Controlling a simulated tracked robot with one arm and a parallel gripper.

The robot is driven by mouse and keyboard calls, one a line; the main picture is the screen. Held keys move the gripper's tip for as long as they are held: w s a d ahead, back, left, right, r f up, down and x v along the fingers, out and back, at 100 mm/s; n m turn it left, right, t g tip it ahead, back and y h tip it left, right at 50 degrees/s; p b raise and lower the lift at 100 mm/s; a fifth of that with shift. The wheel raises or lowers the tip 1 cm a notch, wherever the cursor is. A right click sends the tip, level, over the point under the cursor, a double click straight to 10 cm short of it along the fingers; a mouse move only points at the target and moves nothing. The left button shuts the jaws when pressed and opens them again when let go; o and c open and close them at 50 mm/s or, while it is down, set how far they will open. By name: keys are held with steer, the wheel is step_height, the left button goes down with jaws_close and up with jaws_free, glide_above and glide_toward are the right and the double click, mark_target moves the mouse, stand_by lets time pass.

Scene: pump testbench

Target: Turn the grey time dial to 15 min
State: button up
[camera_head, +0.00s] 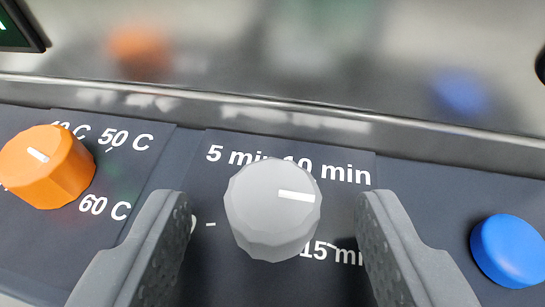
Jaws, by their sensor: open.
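The grey time dial (270,215) is a faceted knob in the middle of the view. The white line on its top points to the right and slightly down, between the "10 min" label (327,169) above and the "15 min" label (331,253) below. My gripper (275,235) is open, with one finger on each side of the dial. A gap shows between each finger and the dial. The dial and the right finger hide parts of the labels.
An orange dial (47,167) with temperature labels sits on the dark panel at the left. A blue button (508,250) is at the right. A reflective metal wall (300,50) rises behind the panel, with a dark-framed display (18,28) at the upper left.

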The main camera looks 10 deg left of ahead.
steer(key=shift+x, duration=0.75)
steer(key=c, duration=1)
steer(key=shift+a+r+m+h+p, duration=0.1)
steer(key=shift+a+m+h+p, duration=0.1)
steer(key=shift+m+h+p, duration=1)
steer(key=shift+m+h, duration=0.4)
steer(key=shift+h, duration=0.3)
steer(key=o, duration=1)
